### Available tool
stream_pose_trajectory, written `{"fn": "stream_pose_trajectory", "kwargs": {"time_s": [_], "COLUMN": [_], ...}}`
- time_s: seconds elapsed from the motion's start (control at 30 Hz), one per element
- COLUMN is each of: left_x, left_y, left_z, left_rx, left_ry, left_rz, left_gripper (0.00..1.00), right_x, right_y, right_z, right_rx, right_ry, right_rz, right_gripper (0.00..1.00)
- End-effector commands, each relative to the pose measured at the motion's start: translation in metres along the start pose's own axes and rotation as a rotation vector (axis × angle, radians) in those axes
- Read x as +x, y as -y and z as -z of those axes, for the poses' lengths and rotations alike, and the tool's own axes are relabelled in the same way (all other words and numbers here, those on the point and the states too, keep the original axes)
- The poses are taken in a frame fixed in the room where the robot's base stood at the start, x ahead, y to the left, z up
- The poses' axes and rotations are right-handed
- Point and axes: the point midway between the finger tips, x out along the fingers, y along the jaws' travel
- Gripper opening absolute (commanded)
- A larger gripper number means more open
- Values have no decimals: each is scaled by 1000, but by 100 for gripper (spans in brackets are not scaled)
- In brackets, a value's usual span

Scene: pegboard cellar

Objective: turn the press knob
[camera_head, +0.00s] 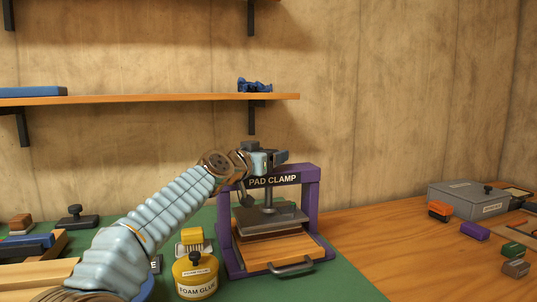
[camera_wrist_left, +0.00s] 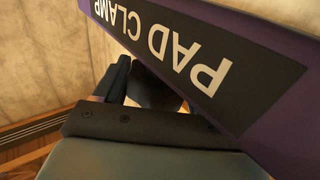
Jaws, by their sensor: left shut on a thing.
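The press is a purple frame (camera_head: 311,204) labelled PAD CLAMP, standing on the green mat, with a dark screw, a grey plate and a wooden base. Its purple top bar (camera_wrist_left: 215,60) fills much of the left wrist view, its lettering upside down. My left gripper (camera_head: 268,158) is at the top of the frame, shut on the press knob. The dark knob (camera_wrist_left: 155,88) shows only partly beside a finger in the left wrist view and is hidden by the gripper in the head view. My right gripper is not in view.
A yellow foam glue jar (camera_head: 195,278) and a yellow block (camera_head: 192,232) stand left of the press. A grey box (camera_head: 468,199) and several small blocks lie at the right. A wooden shelf (camera_head: 180,99) crosses the wall above. Bare tabletop lies right of the press.

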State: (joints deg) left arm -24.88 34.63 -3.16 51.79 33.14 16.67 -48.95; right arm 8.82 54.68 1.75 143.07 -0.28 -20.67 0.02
Motion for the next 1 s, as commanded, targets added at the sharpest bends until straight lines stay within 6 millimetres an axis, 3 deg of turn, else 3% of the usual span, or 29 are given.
{"fn": "stream_pose_trajectory", "kwargs": {"time_s": [0.4,1.0], "left_x": [2,2], "left_y": [-7,-5], "left_z": [1,-1], "left_rx": [11,15], "left_ry": [3,2], "left_rz": [259,681], "left_gripper": [40,40], "right_x": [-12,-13], "right_y": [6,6], "right_z": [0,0], "right_rx": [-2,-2], "right_ry": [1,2], "right_rz": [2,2], "right_gripper": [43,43]}}
